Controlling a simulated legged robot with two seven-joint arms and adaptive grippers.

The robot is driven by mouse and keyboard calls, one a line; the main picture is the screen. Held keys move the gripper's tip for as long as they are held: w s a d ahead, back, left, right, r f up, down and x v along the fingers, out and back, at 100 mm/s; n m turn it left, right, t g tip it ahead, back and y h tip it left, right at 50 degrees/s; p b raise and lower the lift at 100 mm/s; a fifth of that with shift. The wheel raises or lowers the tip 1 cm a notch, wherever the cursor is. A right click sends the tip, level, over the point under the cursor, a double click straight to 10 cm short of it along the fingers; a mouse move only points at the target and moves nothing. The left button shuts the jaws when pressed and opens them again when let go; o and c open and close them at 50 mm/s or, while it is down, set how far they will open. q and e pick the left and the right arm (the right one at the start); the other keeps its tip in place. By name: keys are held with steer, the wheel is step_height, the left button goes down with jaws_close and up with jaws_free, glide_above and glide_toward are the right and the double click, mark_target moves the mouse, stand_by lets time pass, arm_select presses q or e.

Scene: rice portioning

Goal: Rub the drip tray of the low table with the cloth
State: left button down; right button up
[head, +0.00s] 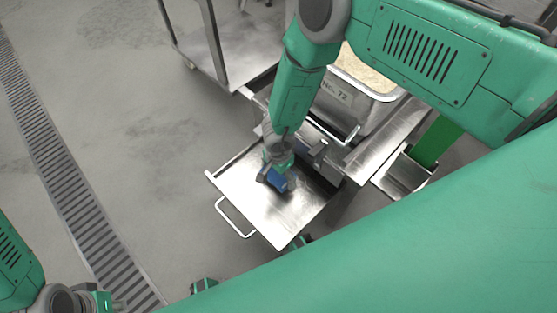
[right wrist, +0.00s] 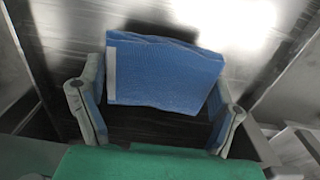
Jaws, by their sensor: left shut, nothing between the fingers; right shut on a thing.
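The drip tray (head: 245,197) is a shiny metal sheet with a wire handle on its near left side. It sticks out from the low metal table (head: 385,140). My right gripper (head: 278,164) points down over the tray and is shut on a folded blue cloth (head: 277,183). In the right wrist view the cloth (right wrist: 165,75) sits between the two fingers, against or just above the tray (right wrist: 245,65); contact is hard to tell. My left gripper (head: 106,302) is at the bottom left, shut, empty and away from the tray.
A metal bin marked No. 72 (head: 340,98), holding pale grain, stands on the low table beside my right arm. A metal cart (head: 215,55) is at the back. A floor drain grate (head: 65,170) runs along the left. The floor left of the tray is clear.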

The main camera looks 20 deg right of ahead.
step_height(320, 180, up, 2)
steer(key=shift+p, duration=0.6)
steer(key=shift+d+r+p, duration=0.2)
steer(key=shift+r+p, duration=0.4)
steer(key=shift+r, duration=0.05)
steer(key=shift+d+r+p, duration=0.2)
steer(key=shift+r+p, duration=0.4)
steer(key=shift+r, duration=0.1)
steer(key=shift+a, duration=0.4)
steer(key=shift+d, duration=0.1)
